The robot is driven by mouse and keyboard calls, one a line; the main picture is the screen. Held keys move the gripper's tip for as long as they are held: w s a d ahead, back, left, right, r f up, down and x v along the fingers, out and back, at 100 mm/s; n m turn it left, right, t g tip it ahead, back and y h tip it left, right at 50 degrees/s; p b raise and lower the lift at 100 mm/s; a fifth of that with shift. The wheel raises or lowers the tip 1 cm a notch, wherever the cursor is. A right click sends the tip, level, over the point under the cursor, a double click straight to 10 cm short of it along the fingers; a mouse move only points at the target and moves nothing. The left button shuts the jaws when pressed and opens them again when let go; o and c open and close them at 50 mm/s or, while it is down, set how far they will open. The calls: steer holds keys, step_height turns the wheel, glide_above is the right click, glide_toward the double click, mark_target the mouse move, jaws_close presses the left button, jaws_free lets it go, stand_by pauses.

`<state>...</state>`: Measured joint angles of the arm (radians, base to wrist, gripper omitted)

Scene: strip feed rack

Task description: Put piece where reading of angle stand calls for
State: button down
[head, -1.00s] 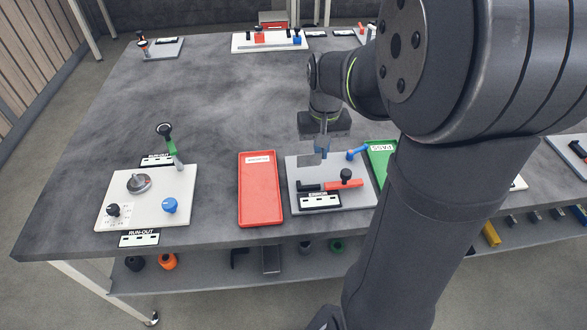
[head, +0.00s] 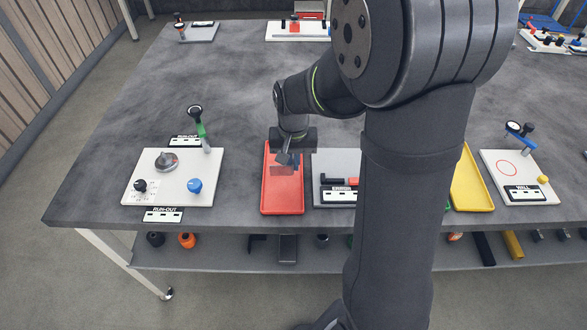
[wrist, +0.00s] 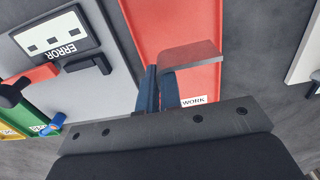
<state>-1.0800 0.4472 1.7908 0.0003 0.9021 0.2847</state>
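My gripper (head: 287,160) is over the red tray (head: 283,198). In the wrist view its blue-grey fingers (wrist: 159,92) appear shut on a smooth grey piece (wrist: 190,57), which reaches out over the red tray (wrist: 190,20), labelled with letters ending in WORK. The angle stand appears to be the pale plate (head: 328,162) just right of the red tray; my arm hides its right part. It carries an ERROR card (head: 338,194) with dark marks in a white window, also in the wrist view (wrist: 56,40). I cannot make out a number. The green tray (wrist: 10,133) shows at the wrist view's edge.
A pale run-out stand (head: 140,185) with a blue knob and a dial stands left of the red tray. A yellow tray (head: 470,180) and a WALL stand (head: 510,170) are to the right.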

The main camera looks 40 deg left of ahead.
steer(key=shift+f, duration=1.6)
steer(key=c, duration=1.9)
jaws_free()
steer(key=shift+f, duration=0.15)
step_height(320, 180, up, 12)
steer(key=shift+r, duration=0.2)
